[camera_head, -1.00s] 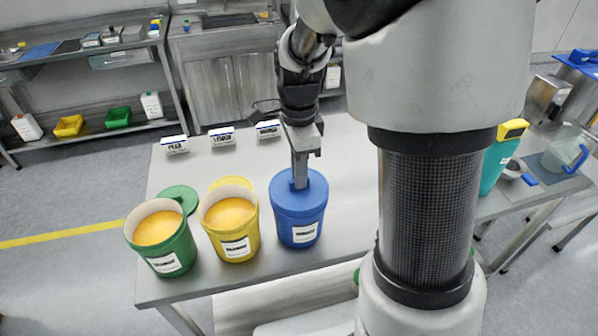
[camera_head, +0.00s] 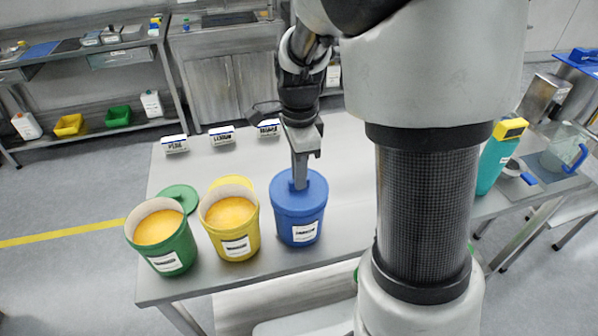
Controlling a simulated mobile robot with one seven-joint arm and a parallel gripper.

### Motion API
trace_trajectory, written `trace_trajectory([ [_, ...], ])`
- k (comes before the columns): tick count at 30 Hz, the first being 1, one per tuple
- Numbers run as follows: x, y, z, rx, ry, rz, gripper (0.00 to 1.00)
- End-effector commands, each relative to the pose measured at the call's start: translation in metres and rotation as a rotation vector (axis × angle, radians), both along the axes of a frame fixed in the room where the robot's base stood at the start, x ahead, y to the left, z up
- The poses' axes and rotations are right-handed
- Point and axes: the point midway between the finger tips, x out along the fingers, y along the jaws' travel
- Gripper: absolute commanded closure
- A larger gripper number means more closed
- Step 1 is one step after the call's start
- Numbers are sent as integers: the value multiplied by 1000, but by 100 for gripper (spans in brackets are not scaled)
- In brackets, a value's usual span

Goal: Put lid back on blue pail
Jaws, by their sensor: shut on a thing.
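The blue pail (camera_head: 299,229) stands upright on the steel table, with a white label on its front. The blue lid (camera_head: 312,196) sits over the pail's mouth and looks level; I cannot tell whether it is fully seated. My gripper (camera_head: 300,184) points down from above with its fingers at the middle of the lid. It is shut on the lid's handle, which the fingers mostly hide.
A yellow pail (camera_head: 236,245) and a green pail (camera_head: 172,252) stand open to the left, holding orange contents. A green lid (camera_head: 180,196) and a pale yellow lid (camera_head: 232,184) lie behind them.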

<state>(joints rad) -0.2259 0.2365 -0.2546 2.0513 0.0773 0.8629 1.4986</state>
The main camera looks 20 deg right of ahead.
Motion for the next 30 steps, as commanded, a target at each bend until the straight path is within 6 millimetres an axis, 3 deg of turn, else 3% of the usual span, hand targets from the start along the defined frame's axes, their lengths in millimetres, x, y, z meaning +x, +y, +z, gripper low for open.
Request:
trace_trajectory([
  [11, 0, 0, 0, 0, 0, 0, 100],
  [12, 0, 0, 0, 0, 0, 0, 85],
  [15, 0, 0, 0, 0, 0, 0, 68],
  [21, 0, 0, 0, 0, 0, 0, 68],
  [25, 0, 0, 0, 0, 0, 0, 49],
  [30, 0, 0, 0, 0, 0, 0, 49],
])
